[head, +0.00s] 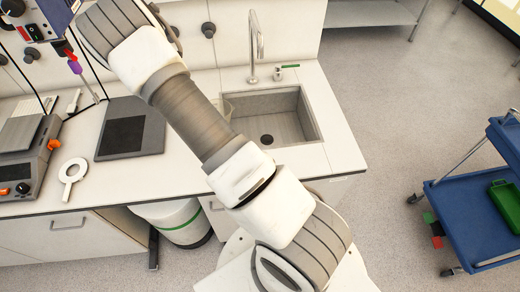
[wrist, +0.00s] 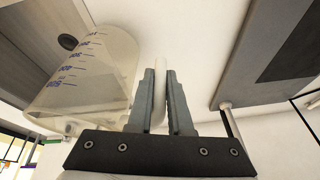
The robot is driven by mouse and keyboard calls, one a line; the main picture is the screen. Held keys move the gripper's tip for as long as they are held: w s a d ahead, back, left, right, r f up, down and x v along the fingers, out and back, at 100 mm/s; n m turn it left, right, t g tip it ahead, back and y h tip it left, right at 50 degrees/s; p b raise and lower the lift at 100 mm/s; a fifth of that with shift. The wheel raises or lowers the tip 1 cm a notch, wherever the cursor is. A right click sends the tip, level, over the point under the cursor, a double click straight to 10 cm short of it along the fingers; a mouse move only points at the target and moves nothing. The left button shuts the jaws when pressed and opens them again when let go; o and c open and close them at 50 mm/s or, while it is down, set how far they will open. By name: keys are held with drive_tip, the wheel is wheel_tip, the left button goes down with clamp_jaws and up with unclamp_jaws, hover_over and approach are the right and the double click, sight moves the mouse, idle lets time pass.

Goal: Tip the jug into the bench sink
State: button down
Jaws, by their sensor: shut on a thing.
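The jug (wrist: 88,75) is translucent, with blue volume marks, and fills the left of the wrist view. My gripper (wrist: 161,75) is shut on the jug's pale upright handle, which shows between the two grey fingers. In the head view my arm hides the gripper and most of the jug; a small clear part of the jug (head: 228,105) shows at the sink's left edge. The bench sink (head: 285,108) is a grey basin with a dark drain, empty where I see it. I cannot tell the jug's exact tilt or whether it holds liquid.
A tall tap (head: 254,45) stands behind the sink, with a green-handled fitting (head: 288,67) beside it. A dark plate (head: 130,128), a white ring (head: 72,175) and a scale-like device (head: 25,155) lie on the left bench. A blue cart (head: 465,215) stands right.

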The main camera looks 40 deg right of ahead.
drive_tip(key=shift+w+a+f+h, duration=0.25)
drive_tip(key=shift+a+h, duration=0.1)
drive_tip(key=shift+h, duration=0.25)
idle(0.3)
drive_tip(key=shift+a+r, duration=0.1)
drive_tip(key=shift+r, duration=0.05)
idle(0.8)
